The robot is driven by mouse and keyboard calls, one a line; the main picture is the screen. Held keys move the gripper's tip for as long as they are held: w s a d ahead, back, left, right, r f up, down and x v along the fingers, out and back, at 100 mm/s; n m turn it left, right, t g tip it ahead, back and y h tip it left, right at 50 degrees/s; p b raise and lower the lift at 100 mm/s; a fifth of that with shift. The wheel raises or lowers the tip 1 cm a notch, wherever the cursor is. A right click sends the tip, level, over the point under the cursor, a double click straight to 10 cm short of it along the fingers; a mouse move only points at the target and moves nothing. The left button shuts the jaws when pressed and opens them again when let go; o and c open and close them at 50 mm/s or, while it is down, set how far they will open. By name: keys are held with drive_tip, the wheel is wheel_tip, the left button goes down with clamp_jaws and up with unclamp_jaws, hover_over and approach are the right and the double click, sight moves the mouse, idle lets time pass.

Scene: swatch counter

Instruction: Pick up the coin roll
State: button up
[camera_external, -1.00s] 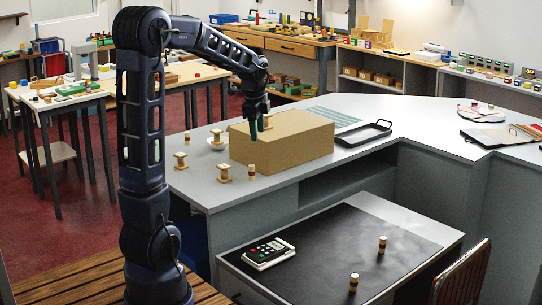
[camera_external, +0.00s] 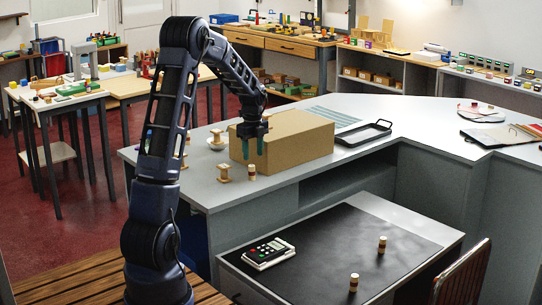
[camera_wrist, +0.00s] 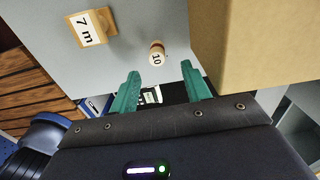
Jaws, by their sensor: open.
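A small upright coin roll (camera_external: 252,172), banded cream and reddish brown, stands on the grey counter by the cardboard-brown box. In the wrist view, the coin roll (camera_wrist: 157,52) shows its end marked 10, just past my fingertips and roughly between them in the picture. My gripper (camera_external: 253,148) is open and empty, with its two green fingers pointing down above the coin roll; the fingers also show in the wrist view (camera_wrist: 160,72). They appear apart from the roll. Two similar banded rolls (camera_external: 382,245) (camera_external: 353,283) stand on the black desk top.
The large brown box (camera_external: 300,145) stands close beside the coin roll, at right in the wrist view. A black tray (camera_external: 364,134) lies right of the box.

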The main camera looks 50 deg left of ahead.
sight(252, 180)
drive_tip(key=shift+s+a+f, duration=0.1)
drive_tip(key=shift+f, duration=1.8)
drive_tip(key=shift+s+a+f, duration=0.1)
drive_tip(key=shift+f, duration=1.75)
drive_tip(key=shift+c, duration=0.2)
clamp_jaws()
